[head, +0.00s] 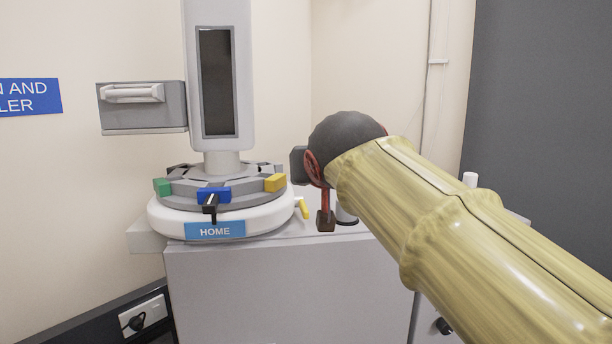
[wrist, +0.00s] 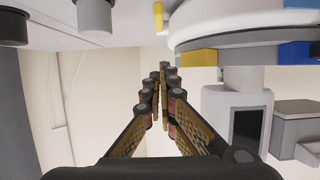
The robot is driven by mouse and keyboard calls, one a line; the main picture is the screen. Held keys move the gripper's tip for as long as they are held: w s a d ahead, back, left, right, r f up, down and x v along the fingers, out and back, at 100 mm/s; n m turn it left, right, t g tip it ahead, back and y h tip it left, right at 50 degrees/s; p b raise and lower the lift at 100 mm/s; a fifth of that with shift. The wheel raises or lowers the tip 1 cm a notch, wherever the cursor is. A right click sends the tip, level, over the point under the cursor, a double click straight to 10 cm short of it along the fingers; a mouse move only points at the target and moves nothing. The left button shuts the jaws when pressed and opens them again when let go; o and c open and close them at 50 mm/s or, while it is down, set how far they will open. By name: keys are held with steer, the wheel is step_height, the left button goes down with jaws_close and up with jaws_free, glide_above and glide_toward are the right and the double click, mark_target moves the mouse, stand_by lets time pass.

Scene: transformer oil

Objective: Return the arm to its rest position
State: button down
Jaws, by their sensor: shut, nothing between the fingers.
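My gripper (wrist: 163,78) shows in the wrist view with its two dark, ridged fingers converging to a closed tip and nothing between them. In the head view my arm comes in from the right in a yellowish sleeve, and its dark, red-trimmed end is just right of the round machine. The fingers are largely hidden there. The machine has a white round base (head: 262,220) with a blue HOME label (head: 215,230), and green, blue and yellow blocks around its ring. The gripper appears apart from the machine; the exact gap cannot be told.
A grey cabinet (head: 280,295) bears the machine. A small yellow peg (head: 303,209) sticks out at the base's right side, close to my arm's end. A grey box with a handle (head: 143,107) juts left from the column (head: 240,20). A wall socket (head: 143,316) is low left.

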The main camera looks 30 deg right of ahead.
steer(key=v, duration=0.6)
steer(key=shift+s+f+p, duration=0.25)
steer(key=shift+f+p, duration=0.05)
steer(key=shift+f, duration=0.05)
steer(key=shift+a, duration=0.1)
steer(key=s+a+f+n+g+y, duration=0.1)
steer(key=s+a+f+g, duration=0.1)
steer(key=f, duration=0.7)
steer(key=s+a+f+n+g+y, duration=0.1)
steer(key=a+f+n+g, duration=0.1)
steer(key=f, duration=0.7)
steer(key=s+a+f+g+y, duration=0.1)
steer(key=s+a+f, duration=0.2)
steer(key=s+f, duration=0.3)
steer(key=s+a+f+n+g+y, duration=0.1)
steer(key=s+a+f, duration=0.3)
steer(key=f, duration=1)
steer(key=s+g+y, duration=0.1)
steer(key=s, duration=0.2)
steer(key=shift+a+f, duration=0.2)
steer(key=shift+f, duration=0.2)
